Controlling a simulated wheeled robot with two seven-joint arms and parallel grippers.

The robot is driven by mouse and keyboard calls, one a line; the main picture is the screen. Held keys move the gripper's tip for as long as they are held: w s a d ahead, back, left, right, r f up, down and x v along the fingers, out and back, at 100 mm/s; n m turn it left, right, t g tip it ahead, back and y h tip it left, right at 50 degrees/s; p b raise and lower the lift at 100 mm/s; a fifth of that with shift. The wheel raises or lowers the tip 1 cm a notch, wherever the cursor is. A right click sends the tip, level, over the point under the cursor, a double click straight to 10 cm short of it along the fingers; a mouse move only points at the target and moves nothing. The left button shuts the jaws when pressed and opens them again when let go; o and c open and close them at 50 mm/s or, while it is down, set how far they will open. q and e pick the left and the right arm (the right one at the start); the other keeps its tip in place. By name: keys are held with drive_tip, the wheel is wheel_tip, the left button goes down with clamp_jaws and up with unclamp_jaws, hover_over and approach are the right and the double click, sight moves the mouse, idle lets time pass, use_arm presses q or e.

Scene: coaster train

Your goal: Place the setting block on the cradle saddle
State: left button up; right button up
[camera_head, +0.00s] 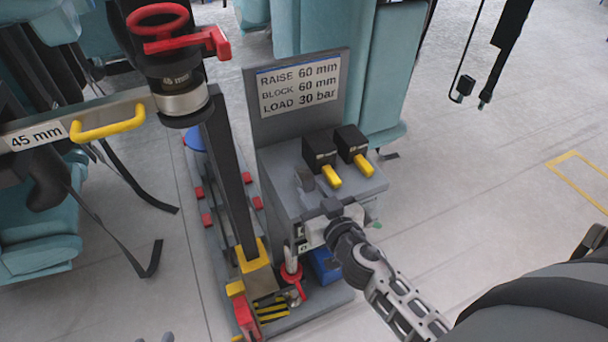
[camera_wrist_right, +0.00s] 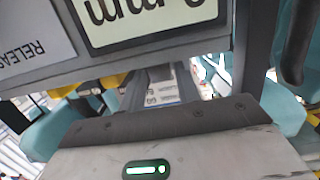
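Two black blocks with yellow handles stand on the grey cart's top in the head view, a left block (camera_head: 319,150) and a right block (camera_head: 351,143). I cannot read which is the setting block. My right gripper (camera_head: 318,192) is at the cart's front edge, just in front of the left block; its finger gap is unclear. In the right wrist view, its body fills the bottom below a pale panel with upside-down "mm" lettering (camera_wrist_right: 150,15). I cannot clearly identify the cradle saddle. Small grey tips at the head view's bottom left may be my left gripper (camera_head: 154,338).
A sign (camera_head: 299,85) on the cart (camera_head: 320,210) reads raise 60 mm, block 60 mm, load 30 bar. A dark post (camera_head: 228,170) stands left, with a red handwheel (camera_head: 158,25) above. A "45 mm" bar (camera_head: 50,132) extends left. Floor right of the cart is clear.

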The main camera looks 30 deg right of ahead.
sight(309, 184)
drive_tip(key=shift+w, duration=0.65)
drive_tip(key=w, duration=0.3)
drive_tip(key=w+p, duration=0.1)
drive_tip(key=shift+w+d+f, duration=0.15)
drive_tip(key=shift+w+d, duration=0.05)
drive_tip(key=shift+d, duration=0.05)
clamp_jaws()
